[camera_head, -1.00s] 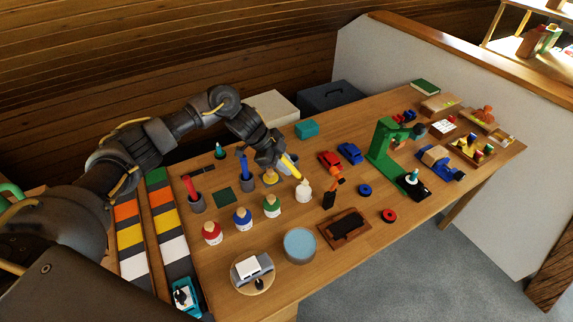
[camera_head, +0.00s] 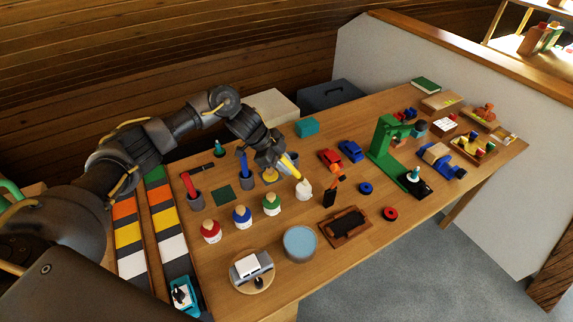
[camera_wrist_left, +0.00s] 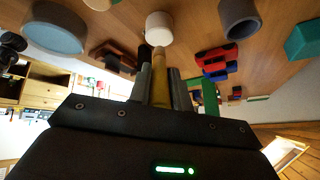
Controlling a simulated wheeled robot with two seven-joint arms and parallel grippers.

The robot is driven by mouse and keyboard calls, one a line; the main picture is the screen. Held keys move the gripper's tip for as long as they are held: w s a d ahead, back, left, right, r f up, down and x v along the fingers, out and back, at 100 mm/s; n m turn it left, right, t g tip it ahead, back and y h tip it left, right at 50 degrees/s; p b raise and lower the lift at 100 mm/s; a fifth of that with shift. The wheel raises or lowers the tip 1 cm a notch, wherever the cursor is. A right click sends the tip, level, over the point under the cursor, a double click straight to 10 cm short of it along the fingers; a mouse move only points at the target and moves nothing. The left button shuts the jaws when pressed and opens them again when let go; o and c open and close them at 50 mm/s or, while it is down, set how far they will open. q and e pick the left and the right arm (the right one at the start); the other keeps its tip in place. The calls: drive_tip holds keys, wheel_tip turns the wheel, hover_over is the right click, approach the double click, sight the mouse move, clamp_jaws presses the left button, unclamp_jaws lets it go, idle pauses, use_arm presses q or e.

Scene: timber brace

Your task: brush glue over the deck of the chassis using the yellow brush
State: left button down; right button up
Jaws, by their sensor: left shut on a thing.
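My left gripper (camera_head: 279,158) is shut on the yellow brush (camera_head: 290,164), which slants down to the right. The brush's lower end is at the top of the white pot (camera_head: 304,191); I cannot tell how far inside it is. In the left wrist view the brush (camera_wrist_left: 160,82) sits between the fingers and points at the white pot (camera_wrist_left: 159,28). A grey body with a white block on top, which looks like the chassis (camera_head: 262,263), rests on a round wooden stand (camera_head: 241,280) near the front edge. My right gripper is not in view.
Red, blue and green bottles (camera_head: 242,217) stand left of the white pot. A blue-grey round tin (camera_head: 300,243) and a wooden tray with a black pad (camera_head: 346,225) lie in front. A green machine (camera_head: 383,145) and toy cars (camera_head: 350,151) stand to the right.

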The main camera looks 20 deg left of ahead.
use_arm(q)
drive_tip(key=shift+f+b, duration=0.35)
drive_tip(key=shift+f, duration=0.4)
idle(0.4)
drive_tip(key=shift+s+f, duration=0.15)
idle(1.5)
drive_tip(key=shift+p, duration=0.3)
wheel_tip(320, 180, up, 7)
drive_tip(key=p, duration=0.7)
idle(0.5)
